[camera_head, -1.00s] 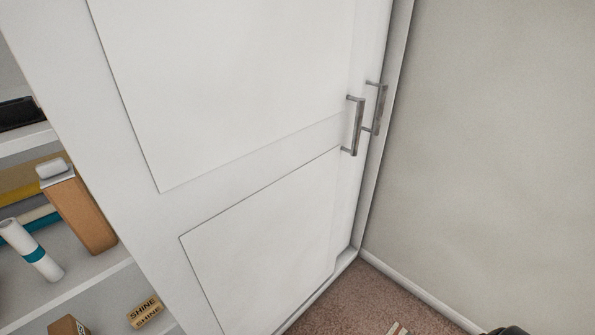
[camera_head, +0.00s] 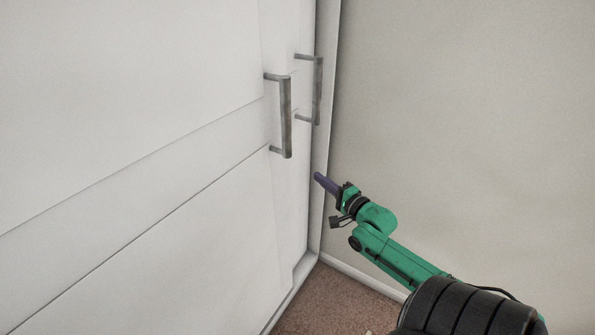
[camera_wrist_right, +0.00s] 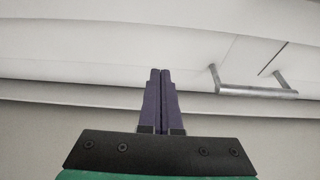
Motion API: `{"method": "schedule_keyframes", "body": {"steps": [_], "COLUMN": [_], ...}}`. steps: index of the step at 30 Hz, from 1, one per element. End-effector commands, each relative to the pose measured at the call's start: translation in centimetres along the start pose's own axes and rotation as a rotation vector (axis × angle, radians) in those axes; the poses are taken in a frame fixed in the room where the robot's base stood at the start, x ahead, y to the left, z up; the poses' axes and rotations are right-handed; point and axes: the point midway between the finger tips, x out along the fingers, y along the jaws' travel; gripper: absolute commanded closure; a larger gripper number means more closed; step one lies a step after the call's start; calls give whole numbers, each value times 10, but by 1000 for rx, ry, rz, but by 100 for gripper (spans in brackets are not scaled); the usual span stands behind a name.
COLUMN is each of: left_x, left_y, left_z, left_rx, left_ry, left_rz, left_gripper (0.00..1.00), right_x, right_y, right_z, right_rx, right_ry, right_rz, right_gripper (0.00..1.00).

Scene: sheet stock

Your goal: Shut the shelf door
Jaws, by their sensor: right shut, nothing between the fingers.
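A white panelled shelf door (camera_head: 150,165) fills the left of the head view, with a grey metal bar handle (camera_head: 286,118) near its right edge. A second, similar handle (camera_head: 317,92) sits just behind and to its right, on a white panel set further back. My right gripper (camera_head: 319,178), with purple fingers on a green arm, is shut and empty. It is below and right of the handles, near the white end frame, apart from both handles. In the right wrist view, one handle (camera_wrist_right: 255,92) shows right of the closed fingers (camera_wrist_right: 160,75). My left gripper is not in view.
A plain grey wall (camera_head: 460,130) stands right of the white frame, with a white skirting (camera_head: 365,278) along its foot. Brown carpet (camera_head: 330,305) shows at the bottom. The shelf's open part is outside the current view.

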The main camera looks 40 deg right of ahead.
Motion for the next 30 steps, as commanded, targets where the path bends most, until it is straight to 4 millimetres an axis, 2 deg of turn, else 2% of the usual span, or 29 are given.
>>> {"method": "schedule_keyframes", "body": {"steps": [5, 12, 15, 19, 30], "left_x": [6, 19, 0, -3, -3], "left_y": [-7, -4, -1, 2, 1], "left_z": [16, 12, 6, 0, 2], "left_rx": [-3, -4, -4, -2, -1], "left_ry": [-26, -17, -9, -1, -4], "left_rz": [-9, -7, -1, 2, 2], "left_gripper": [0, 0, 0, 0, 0], "right_x": [37, 90, 80, 75, 73], "right_y": [-1, 1, -3, -1, 1], "right_z": [-1, -1, 20, 33, 37], "right_rx": [-4, -7, 3, -1, -6], "right_ry": [1, 2, 1, 1, 2], "right_rz": [-5, -2, 4, 2, 3], "right_gripper": [100, 100, 100, 100, 100]}}
